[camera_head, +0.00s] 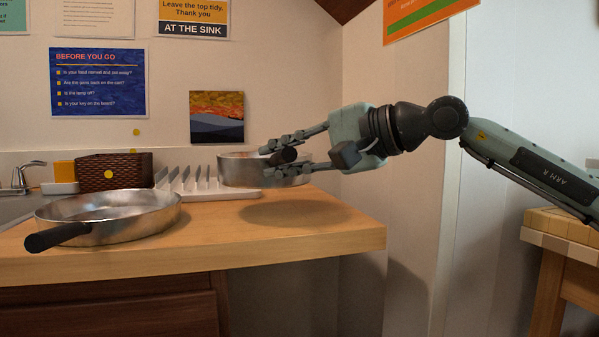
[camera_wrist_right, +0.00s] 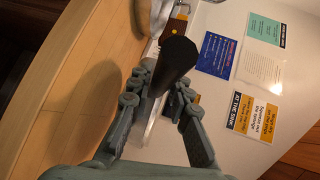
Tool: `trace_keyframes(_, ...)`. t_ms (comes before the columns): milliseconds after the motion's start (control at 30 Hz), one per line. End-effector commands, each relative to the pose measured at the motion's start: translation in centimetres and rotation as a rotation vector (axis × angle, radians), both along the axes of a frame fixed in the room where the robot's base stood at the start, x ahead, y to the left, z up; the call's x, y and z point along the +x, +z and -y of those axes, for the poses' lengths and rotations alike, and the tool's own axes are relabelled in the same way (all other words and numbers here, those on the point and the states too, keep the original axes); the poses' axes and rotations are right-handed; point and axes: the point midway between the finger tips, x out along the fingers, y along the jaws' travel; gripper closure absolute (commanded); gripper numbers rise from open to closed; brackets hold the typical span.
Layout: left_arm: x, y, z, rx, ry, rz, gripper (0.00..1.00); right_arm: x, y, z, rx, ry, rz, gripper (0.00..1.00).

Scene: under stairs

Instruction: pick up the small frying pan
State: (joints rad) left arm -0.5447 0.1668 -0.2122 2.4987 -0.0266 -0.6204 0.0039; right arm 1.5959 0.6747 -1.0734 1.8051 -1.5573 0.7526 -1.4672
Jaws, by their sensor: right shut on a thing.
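The small frying pan (camera_head: 236,171) is a silver metal pan with a black handle (camera_head: 283,156). It is held level above the right part of the wooden counter, and a dark shadow lies on the counter below it. My right gripper (camera_head: 272,161) comes in from the right and is shut on the handle. In the right wrist view the black handle (camera_wrist_right: 175,62) sits between the fingers and hides most of the pan. A larger silver frying pan (camera_head: 112,215) with a black handle rests on the counter at the left. My left gripper is not in view.
A white dish rack (camera_head: 206,190) stands behind, left of the held pan. A dark woven basket (camera_head: 115,172) and a sink with a tap (camera_head: 28,168) are farther left. The counter (camera_head: 300,240) is clear at the right front. A tiled table (camera_head: 560,225) stands far right.

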Motion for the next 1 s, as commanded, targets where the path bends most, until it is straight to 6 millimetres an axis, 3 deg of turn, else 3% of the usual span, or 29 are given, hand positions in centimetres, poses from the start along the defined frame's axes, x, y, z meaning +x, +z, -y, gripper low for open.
trace_keyframes(500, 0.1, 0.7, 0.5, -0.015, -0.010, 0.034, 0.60, -1.8, 3.3, -4.6, 0.004, 0.002, 0.010, 1.00)
trace_keyframes(1000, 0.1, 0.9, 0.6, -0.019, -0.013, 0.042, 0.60, -2.4, 4.5, -6.3, 0.004, 0.000, 0.009, 1.00)
